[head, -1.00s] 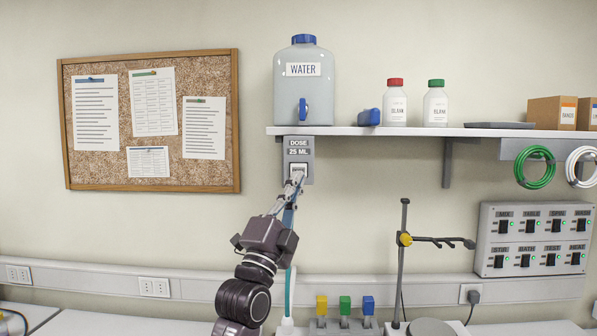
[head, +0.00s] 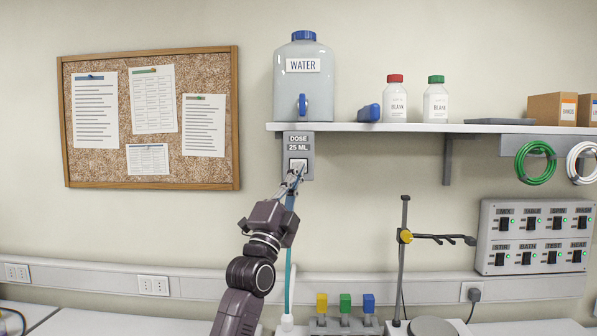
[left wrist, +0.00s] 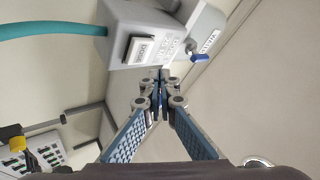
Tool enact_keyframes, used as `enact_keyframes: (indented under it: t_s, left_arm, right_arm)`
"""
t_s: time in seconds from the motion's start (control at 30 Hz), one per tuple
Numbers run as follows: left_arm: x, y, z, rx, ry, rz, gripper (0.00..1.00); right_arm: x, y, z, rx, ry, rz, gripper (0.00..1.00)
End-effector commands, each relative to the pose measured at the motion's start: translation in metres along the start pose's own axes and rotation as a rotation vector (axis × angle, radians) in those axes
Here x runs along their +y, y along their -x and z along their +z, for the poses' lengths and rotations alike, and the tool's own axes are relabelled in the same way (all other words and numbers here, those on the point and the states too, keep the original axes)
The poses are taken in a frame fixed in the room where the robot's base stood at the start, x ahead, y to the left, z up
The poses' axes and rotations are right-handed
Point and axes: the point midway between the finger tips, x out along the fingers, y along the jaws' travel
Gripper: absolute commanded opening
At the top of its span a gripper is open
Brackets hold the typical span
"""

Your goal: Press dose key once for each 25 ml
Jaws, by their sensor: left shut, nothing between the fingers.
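The grey dose unit (head: 307,172) is fixed below the shelf, with the label "DOSE 25 ML". Its pale square dose key (head: 298,162) also shows in the left wrist view (left wrist: 138,49). My left gripper (head: 300,171) is shut and empty, its fingertips at the key's lower edge in the head view. In the left wrist view the fingertips (left wrist: 160,73) show beside the key; I cannot tell whether they touch it. The water container (head: 303,90) stands on the shelf above. A teal hose (head: 289,270) runs down to a white top at the bench. My right gripper is out of view.
The shelf (head: 400,129) holds two bottles, a blue item and boxes. Below stand a metal stand (head: 402,260) with a clamp arm and three coloured blocks (head: 345,303). A switch panel (head: 535,237) is at right. The wall between the corkboard and dose unit is clear.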

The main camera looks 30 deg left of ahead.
Motion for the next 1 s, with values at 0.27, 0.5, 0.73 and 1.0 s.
enact_keyframes:
  t_s: [0.27, 0.5, 0.73, 1.0]
  left_arm:
    - [0.009, -0.013, 0.01, 0.0, -0.002, -0.001, 0.0]
    - [0.01, -0.014, 0.011, 0.0, -0.001, 0.0, 0.0]
    - [0.01, -0.014, 0.011, 0.0, -0.001, 0.0, 0.0]
    - [0.01, -0.014, 0.011, 0.0, -0.001, 0.0, 0.0]
  right_arm:
    - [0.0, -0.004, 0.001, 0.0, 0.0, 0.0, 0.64]
    - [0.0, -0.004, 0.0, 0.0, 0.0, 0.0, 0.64]
    - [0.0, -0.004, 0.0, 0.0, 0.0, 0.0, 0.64]
    - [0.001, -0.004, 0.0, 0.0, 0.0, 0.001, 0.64]
